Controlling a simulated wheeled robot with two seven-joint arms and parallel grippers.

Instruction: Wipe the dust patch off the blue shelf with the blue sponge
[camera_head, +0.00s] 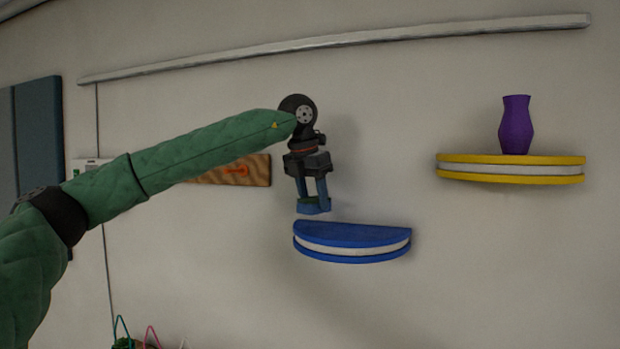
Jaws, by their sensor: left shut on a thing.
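The blue shelf (355,237) is a half-round board on the wall, blue with a pale band along its edge. My left gripper (315,200) points down just above the left end of the shelf. It is shut on the blue sponge (314,207), which sits between the fingertips. The sponge appears slightly above the shelf top; I cannot tell whether it touches. I cannot make out a dust patch on the shelf top, which shows at a shallow angle. My right gripper is not in view.
A yellow shelf (510,169) with a purple vase (516,126) is to the right. A wooden board with an orange hook (236,170) is behind my left arm. A pale rail (340,41) runs along the wall above. The wall between the two shelves is clear.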

